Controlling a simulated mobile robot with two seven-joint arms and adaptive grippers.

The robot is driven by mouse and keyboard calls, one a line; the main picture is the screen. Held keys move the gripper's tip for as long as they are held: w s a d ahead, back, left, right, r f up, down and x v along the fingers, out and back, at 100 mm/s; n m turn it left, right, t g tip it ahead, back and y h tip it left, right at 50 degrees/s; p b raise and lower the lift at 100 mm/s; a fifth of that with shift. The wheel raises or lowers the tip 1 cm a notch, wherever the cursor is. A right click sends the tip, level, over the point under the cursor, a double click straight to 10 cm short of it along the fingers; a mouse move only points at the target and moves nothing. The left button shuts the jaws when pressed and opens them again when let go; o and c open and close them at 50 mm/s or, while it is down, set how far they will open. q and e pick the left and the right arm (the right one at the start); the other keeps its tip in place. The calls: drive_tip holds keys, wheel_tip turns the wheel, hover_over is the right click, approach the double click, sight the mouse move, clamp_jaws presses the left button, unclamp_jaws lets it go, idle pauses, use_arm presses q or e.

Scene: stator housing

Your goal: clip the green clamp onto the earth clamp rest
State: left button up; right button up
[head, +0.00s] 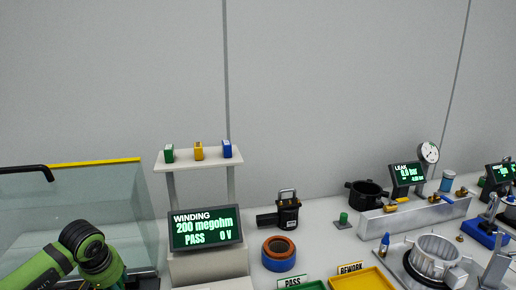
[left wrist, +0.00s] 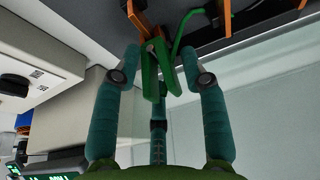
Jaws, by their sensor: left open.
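The green clamp (left wrist: 152,75) shows in the left wrist view, with a green cable curving up from it. It lies between the fingertips of my left gripper (left wrist: 163,70), whose two teal fingers are spread apart with gaps at the sides. The clamp's upper end is close to an orange bar (left wrist: 137,18); I cannot tell whether they touch. I cannot tell which part is the earth clamp rest. In the head view only my green left arm shows at the lower left, and its gripper is out of frame. My right gripper is in neither view.
In the head view, a glass-walled enclosure with a yellow top edge (head: 98,162) stands beside my left arm. Right of it are the winding display (head: 206,229), a shelf (head: 187,160) with green, yellow and blue blocks, and a blue-orange ring (head: 279,254).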

use_arm(q)
clamp_jaws()
drive_tip(key=c, duration=0.8)
unclamp_jaws()
drive_tip(key=shift+c, duration=0.2)
drive_tip(key=shift+a, duration=0.1)
clamp_jaws()
drive_tip(key=shift+a+r, duration=0.1)
drive_tip(key=shift+r, duration=0.35)
drive_tip(key=shift+r+p, duration=0.6)
drive_tip(key=shift+s+a+r, duration=0.1)
drive_tip(key=shift+a+r, duration=0.05)
drive_tip(key=shift+r, duration=0.2)
drive_tip(key=shift+d, duration=0.3)
drive_tip(key=shift+r+p, duration=2.3)
drive_tip(key=shift+r, duration=0.95)
